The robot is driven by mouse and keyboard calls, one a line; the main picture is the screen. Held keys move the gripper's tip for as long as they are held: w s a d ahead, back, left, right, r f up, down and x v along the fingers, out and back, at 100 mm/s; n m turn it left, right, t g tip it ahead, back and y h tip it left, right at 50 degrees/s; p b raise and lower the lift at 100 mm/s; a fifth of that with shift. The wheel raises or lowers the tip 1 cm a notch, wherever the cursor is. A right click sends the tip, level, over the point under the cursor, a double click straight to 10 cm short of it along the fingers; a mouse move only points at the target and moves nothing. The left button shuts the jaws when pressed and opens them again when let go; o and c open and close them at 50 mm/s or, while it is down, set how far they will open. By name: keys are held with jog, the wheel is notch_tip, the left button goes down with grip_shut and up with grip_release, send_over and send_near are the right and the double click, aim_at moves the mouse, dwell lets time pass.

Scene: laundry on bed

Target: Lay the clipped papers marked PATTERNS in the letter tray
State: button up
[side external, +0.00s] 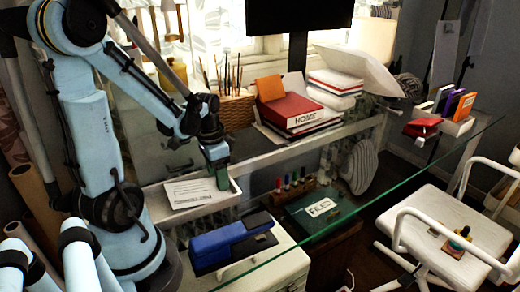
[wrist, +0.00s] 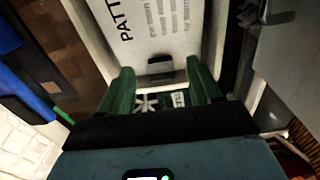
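The clipped papers (side external: 197,193) are a white printed sheet lying in the white letter tray (side external: 236,193). In the wrist view the papers (wrist: 158,30) show the letters "PATT" and a black clip (wrist: 160,65) on the edge nearest me. The tray's pale wall (wrist: 93,30) runs along their left side. My gripper (side external: 220,183) points down at the right end of the papers. In the wrist view its green fingers (wrist: 162,88) are spread apart, with the clip just beyond them and nothing gripped. Whether the fingertips touch the papers, I cannot tell.
A blue stapler-like object (side external: 228,237) lies in front of the tray on a white drawer unit. A wicker holder of brushes (side external: 237,107) and red books (side external: 292,110) stand behind. A glass edge (side external: 390,195) crosses the front.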

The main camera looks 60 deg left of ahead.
notch_tip(320, 180, up, 12)
jog(key=shift+s, duration=0.3)
dwell(0.8)
jog(key=w+d+t, duration=0.2)
jog(key=d+t, duration=0.1)
jog(key=d, duration=0.5)
jog(key=w+d+f+t, duration=0.1)
jog(key=w+d+t, duration=0.2)
jog(key=d, duration=0.4)
jog(key=shift+w+d+f+n, duration=0.25)
jog(key=shift+d+f+n, duration=0.05)
jog(key=shift+d, duration=0.05)
